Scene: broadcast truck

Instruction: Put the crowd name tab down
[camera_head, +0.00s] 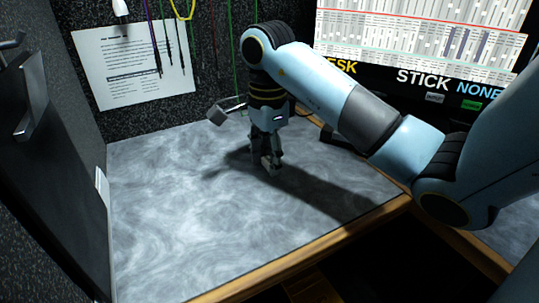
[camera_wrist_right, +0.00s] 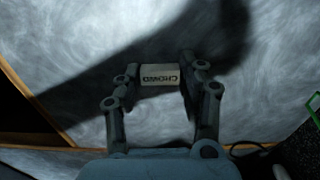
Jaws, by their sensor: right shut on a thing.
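The crowd name tab (camera_wrist_right: 160,75) is a small pale block with dark "CROWD" lettering, upside down in the right wrist view. My right gripper (camera_head: 270,163) is shut on it, with a fingertip at each end of the tab. In the head view the gripper points down, low over the grey marbled desk top (camera_head: 170,220). The tab is mostly hidden there by the fingers. I cannot tell whether it touches the desk. My left gripper is not in view.
A dark panel with a handle (camera_head: 30,100) stands along the left. A printed sheet (camera_head: 133,62) and hanging cables are on the back wall. A lit screen (camera_head: 420,40) is at back right. The desk's wooden front edge (camera_head: 300,255) borders dark space. The desk's left and middle are clear.

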